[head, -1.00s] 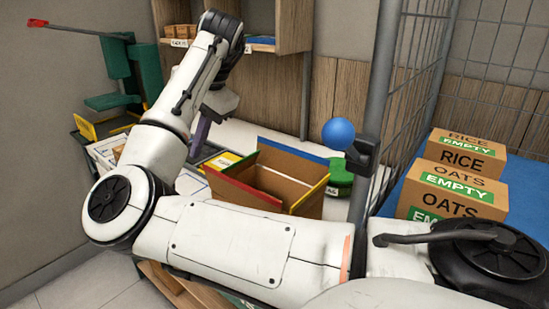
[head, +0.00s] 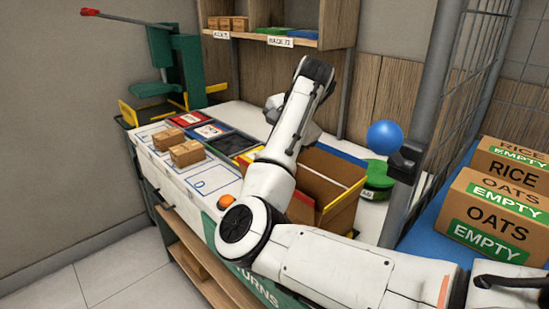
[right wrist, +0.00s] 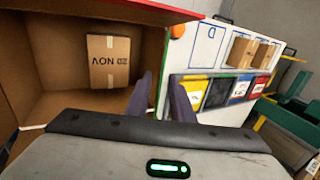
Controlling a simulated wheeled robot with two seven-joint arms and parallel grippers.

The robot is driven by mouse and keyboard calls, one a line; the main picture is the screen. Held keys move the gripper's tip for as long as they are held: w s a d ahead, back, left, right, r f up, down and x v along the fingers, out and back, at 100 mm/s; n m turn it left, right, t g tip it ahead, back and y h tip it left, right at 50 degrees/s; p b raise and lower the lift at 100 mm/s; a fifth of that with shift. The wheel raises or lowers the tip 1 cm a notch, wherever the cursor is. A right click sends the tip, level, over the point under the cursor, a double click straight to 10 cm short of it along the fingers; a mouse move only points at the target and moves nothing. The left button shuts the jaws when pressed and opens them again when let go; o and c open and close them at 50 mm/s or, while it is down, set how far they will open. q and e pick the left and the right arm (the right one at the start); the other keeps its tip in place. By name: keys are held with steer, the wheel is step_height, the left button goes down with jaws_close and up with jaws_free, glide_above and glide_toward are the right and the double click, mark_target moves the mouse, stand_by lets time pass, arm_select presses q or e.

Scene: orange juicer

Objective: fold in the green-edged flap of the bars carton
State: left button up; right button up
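The bars carton (head: 346,210) is an open cardboard box on the bench, with red, blue and yellow flap edges showing in the head view. My right arm hides its left side there. The green-edged flap (right wrist: 164,62) runs along the carton's right side, seen nearly edge-on. My right gripper (right wrist: 161,100) is open, its two fingers apart near this flap; I cannot tell whether they touch it. My left gripper is not in view.
Small brown boxes (head: 187,152) and coloured cards lie on the white bench left of the carton. An orange button (head: 226,201) is at the front. A blue ball (head: 384,136), a green round container (head: 377,178) and a wire cage (head: 440,120) stand to the right.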

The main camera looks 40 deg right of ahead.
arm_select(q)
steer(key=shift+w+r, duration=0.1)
arm_select(e)
steer(key=shift+w+f, duration=0.1)
steer(key=shift+f, duration=0.15)
jaws_close()
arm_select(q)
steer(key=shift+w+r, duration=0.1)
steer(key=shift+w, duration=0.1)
arm_select(e)
steer(key=shift+f, duration=0.1)
